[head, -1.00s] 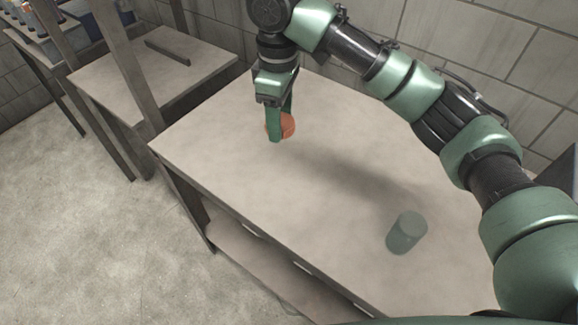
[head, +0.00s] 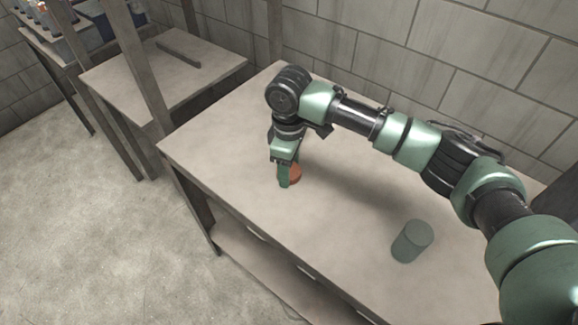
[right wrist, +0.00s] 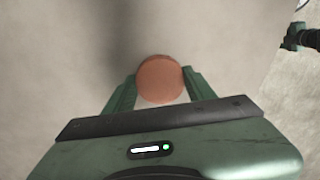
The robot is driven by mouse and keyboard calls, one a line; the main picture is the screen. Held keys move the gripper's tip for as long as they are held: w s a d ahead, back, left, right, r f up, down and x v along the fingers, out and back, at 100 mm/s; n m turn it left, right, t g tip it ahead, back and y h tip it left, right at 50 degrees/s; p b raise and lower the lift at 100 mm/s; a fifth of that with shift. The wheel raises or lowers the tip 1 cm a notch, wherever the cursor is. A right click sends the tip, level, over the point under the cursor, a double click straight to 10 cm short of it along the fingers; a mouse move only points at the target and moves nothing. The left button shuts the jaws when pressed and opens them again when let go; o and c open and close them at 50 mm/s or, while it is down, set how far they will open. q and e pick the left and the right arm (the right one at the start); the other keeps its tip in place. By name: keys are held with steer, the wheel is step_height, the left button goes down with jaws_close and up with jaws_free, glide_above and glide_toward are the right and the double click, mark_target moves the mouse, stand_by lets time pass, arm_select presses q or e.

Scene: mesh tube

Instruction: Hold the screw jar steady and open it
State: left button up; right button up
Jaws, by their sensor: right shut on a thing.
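An orange-brown round lid (head: 294,174) is between the fingers of my right gripper (head: 287,182), at the far left part of the table. The right wrist view shows the lid's round face (right wrist: 160,80) with a finger on each side; this gripper is shut on it. The lid is low over the tabletop; I cannot tell whether it touches.
The tabletop (head: 235,150) is clear between the lid and the jar. A second, lower table (head: 150,75) with a dark bar stands at the left, and a shelf with containers is beyond it. A block wall (head: 440,60) runs behind the table.

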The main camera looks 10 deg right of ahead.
steer(key=o, duration=1.5)
steer(key=shift+f, duration=0.1)
steer(key=shift+o, duration=0.2)
step_height(320, 180, up, 12)
steer(key=shift+r, duration=0.2)
